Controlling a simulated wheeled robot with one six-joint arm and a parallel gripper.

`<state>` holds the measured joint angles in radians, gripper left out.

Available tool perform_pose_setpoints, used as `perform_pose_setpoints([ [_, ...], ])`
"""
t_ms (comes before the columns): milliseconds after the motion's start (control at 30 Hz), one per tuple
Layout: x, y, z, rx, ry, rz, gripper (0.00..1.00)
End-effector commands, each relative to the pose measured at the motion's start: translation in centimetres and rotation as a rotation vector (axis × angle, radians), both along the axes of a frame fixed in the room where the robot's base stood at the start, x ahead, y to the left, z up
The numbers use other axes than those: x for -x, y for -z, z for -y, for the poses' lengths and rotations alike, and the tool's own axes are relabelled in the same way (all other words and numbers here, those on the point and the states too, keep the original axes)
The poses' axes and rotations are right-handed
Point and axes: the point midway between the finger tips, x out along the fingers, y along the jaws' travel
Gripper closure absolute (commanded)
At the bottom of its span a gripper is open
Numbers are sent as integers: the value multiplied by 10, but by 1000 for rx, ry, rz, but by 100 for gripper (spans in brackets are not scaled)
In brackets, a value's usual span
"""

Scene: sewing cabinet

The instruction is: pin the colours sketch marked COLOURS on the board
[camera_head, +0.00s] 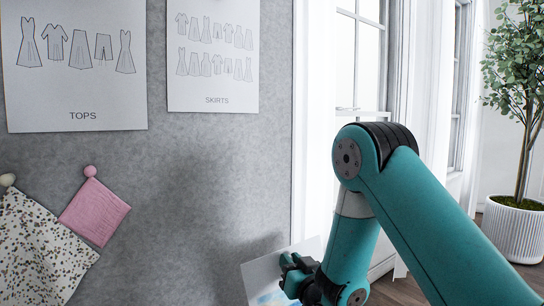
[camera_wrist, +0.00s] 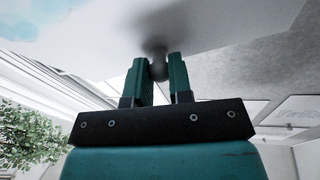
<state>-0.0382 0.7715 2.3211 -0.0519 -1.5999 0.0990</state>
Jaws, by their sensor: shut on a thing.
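My gripper (camera_head: 289,264) is low at the board's right edge in the head view. In the wrist view my gripper (camera_wrist: 159,68) is shut on a round dark pin head (camera_wrist: 158,71). A white sheet (camera_head: 262,272) with a blue patch is at the fingers, partly behind them and cut off below. The sheet (camera_wrist: 90,38) also spans the top of the wrist view, blurred. No COLOURS lettering shows on it. The grey board (camera_head: 200,190) fills the left of the head view. I cannot tell whether the sheet touches it.
The TOPS sheet (camera_head: 75,85) and SKIRTS sheet (camera_head: 212,70) hang on the upper board. A pink swatch (camera_head: 95,212) and a speckled swatch (camera_head: 40,250) hang at lower left. Bare board lies between them and my gripper. A window (camera_head: 360,60) and potted plant (camera_head: 515,220) are right.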

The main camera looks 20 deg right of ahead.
Motion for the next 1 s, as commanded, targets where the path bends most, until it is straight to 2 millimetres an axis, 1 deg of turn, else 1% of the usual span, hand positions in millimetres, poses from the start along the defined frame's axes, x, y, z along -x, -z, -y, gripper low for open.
perform_pose_setpoints([
  [33, 1, -48, -6, -22, -12, 31, 97],
  [67, 2, -66, -9, -36, -19, 46, 97],
  [100, 4, -91, -13, -55, -27, 65, 97],
  [167, 7, -126, -19, -85, -43, 95, 97],
  [200, 10, -148, -23, -103, -54, 113, 97],
  [300, 18, -195, -33, -146, -80, 151, 97],
  [400, 25, -230, -42, -179, -105, 180, 97],
  [500, 30, -251, -47, -200, -120, 199, 97],
  [600, 33, -260, -50, -212, -129, 208, 97],
  [767, 28, -262, -53, -215, -132, 208, 97],
  [1000, 10, -262, -58, -215, -133, 207, 97],
])
